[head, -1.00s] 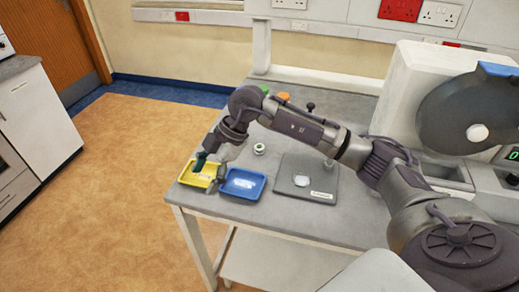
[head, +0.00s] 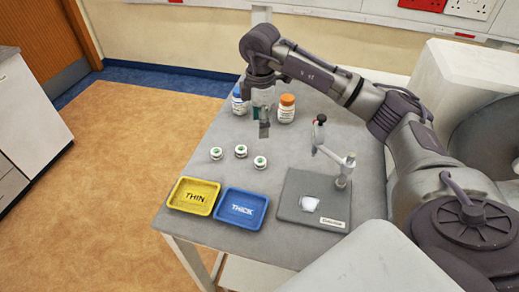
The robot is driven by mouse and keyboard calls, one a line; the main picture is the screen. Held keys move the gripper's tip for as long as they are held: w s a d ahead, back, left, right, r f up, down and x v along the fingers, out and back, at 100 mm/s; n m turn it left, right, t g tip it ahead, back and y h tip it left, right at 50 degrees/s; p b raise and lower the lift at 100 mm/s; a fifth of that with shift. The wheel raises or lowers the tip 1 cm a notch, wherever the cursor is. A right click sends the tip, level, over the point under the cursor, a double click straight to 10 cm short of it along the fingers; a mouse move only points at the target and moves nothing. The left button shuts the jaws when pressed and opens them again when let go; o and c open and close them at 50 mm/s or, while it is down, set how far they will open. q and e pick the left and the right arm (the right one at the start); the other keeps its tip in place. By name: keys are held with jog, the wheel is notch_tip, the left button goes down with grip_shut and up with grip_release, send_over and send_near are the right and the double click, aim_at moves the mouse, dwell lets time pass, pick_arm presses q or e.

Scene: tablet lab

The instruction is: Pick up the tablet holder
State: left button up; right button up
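Three small round white pieces with green centres stand in a row on the grey table: left (head: 216,153), middle (head: 241,151) and right (head: 260,162). They look like possible tablet holders, but I cannot tell which thing bears that name. My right gripper (head: 262,122) hangs pointing down above the table, behind these pieces and apart from them. Its fingers overlap each other and a clear container behind, so its opening is unclear. A dark green patch shows between its parts. My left gripper is not in view.
A yellow tray marked THIN (head: 193,209) and a blue tray marked THICK (head: 260,222) lie at the front edge. A grey plate (head: 292,212) bears a small jointed stand (head: 345,170). A blue-capped bottle (head: 238,106) and orange-capped bottle (head: 286,112) stand behind.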

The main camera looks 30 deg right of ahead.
jog(key=p, duration=0.2)
send_over(260, 160)
notch_tip(260, 160, down, 7)
jog(key=shift+w+d+f, duration=0.15)
jog(key=shift+f, duration=0.05)
jog(key=shift+w+f, duration=0.1)
jog(key=shift+f, duration=0.45)
jog(key=shift+s+f+p, duration=0.3)
jog(key=shift+f+p, duration=0.6)
jog(key=shift+f, duration=0.05)
notch_tip(260, 160, down, 2)
jog(key=shift+f, duration=0.45)
jog(key=shift+w+f, duration=0.1)
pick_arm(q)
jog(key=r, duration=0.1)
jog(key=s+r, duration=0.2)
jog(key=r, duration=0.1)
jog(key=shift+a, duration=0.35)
pick_arm(e)
jog(key=c, duration=1)
